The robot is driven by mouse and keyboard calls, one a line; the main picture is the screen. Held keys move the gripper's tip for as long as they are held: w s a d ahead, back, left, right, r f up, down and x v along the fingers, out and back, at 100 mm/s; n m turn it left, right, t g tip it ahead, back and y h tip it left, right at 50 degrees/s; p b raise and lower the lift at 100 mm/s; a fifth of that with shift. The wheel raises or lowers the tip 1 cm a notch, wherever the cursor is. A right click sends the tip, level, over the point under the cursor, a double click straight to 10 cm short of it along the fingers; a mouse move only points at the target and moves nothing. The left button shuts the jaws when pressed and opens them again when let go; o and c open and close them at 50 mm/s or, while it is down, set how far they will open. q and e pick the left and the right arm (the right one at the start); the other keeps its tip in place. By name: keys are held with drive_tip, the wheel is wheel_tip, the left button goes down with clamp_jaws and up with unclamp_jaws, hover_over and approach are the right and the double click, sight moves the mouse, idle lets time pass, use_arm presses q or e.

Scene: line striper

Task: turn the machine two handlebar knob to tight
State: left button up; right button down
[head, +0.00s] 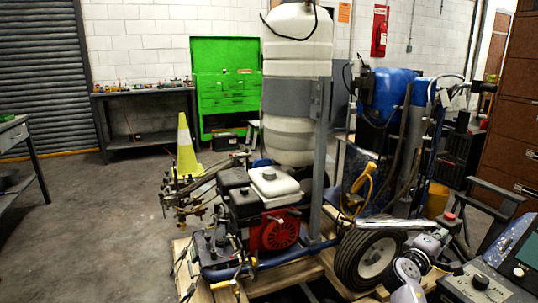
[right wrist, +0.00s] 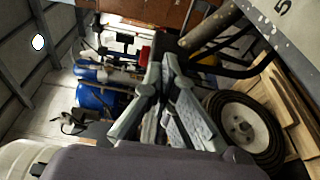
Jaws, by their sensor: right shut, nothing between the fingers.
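The near striping machine stands at lower right, with its control panel (head: 495,285) at the picture's corner and a dark handlebar (head: 497,190) above it. I cannot tell for sure which part is the handlebar knob. My right gripper (head: 444,229) is beside the handlebar, left of the panel, above and right of a wheel. In the right wrist view my right gripper (right wrist: 165,65) has its fingers together and empty, with the handlebar grip (right wrist: 208,30) to its right. My left gripper is not in view.
A white-hubbed wheel (head: 370,258) and wooden pallet (head: 318,272) lie close below my right arm. A red engine (head: 278,232), a tall white tank (head: 296,90) and a blue tank (head: 388,92) stand behind. The concrete floor (head: 100,220) at left is clear.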

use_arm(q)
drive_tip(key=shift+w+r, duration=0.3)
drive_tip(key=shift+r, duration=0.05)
use_arm(e)
drive_tip(key=shift+d+r, duration=0.1)
drive_tip(key=shift+r, duration=0.1)
use_arm(q)
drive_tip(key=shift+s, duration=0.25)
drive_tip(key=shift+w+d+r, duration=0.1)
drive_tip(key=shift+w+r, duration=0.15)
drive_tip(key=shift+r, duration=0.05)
drive_tip(key=shift+b, duration=0.35)
use_arm(e)
drive_tip(key=shift+f, duration=0.3)
